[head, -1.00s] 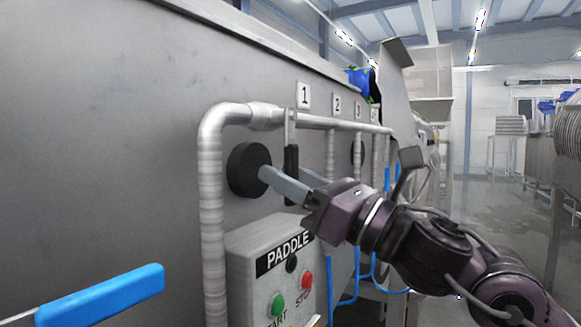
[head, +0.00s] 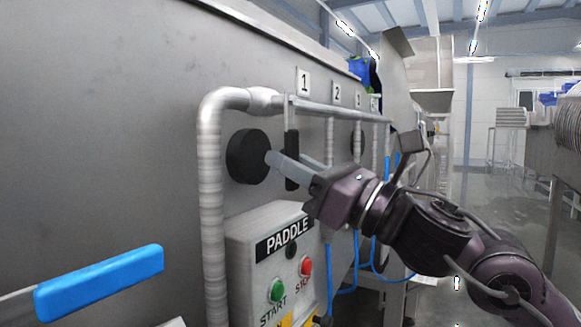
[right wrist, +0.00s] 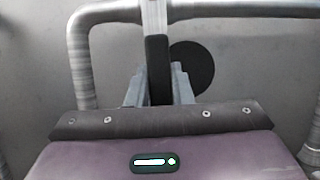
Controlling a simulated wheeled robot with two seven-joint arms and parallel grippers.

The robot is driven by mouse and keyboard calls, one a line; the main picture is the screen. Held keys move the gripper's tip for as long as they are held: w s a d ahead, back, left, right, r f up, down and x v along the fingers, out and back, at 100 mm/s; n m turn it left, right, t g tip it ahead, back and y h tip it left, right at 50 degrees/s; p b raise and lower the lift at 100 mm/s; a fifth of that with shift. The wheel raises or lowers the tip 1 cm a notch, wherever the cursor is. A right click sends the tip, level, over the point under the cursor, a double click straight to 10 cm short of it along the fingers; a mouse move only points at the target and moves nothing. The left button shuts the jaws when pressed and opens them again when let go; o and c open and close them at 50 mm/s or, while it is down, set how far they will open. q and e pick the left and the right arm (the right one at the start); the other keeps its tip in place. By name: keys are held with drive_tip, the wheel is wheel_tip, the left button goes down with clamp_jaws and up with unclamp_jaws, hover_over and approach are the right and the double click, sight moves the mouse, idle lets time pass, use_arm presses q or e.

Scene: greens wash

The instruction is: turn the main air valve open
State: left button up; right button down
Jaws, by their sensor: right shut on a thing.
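A black lever handle (head: 292,150) hangs nearly straight down from the silver pipe (head: 345,110), below the plate marked 1 (head: 303,81). My right gripper (head: 285,160) is at this handle. In the right wrist view the black handle (right wrist: 158,72) stands between the two grey fingers of the right gripper (right wrist: 159,84), which are shut on it. The handle's lower end is hidden there by the gripper body. No label in view names the main air valve. My left gripper is not in view.
A round black knob (head: 248,157) sits on the grey wall behind the fingers. The PADDLE box (head: 250,265), with green and red buttons, is just below. A large blue lever (head: 100,283) juts in at the lower left.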

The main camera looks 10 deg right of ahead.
drive_tip(key=shift+w+d+f+n+g+b, duration=0.15)
drive_tip(key=shift+w+d+n+g+b, duration=0.2)
drive_tip(key=shift+n+b, duration=0.4)
drive_tip(key=shift+w+d+r+n+g+y+b, duration=0.25)
drive_tip(key=shift+w+n+g, duration=0.3)
drive_tip(key=shift+n, duration=0.75)
drive_tip(key=shift+w+d+r+n+g+y+b, duration=0.15)
drive_tip(key=shift+w+d+r+n+g, duration=0.4)
drive_tip(key=shift+n, duration=0.8)
drive_tip(key=shift+w+d+r+n+g+y+b, duration=0.15)
drive_tip(key=shift+w+n+g+y, duration=0.2)
drive_tip(key=shift+n+g, duration=0.7)
drive_tip(key=shift+n, duration=0.35)
drive_tip(key=c, duration=1.3)
unclamp_jaws()
drive_tip(key=shift+f, duration=0.1)
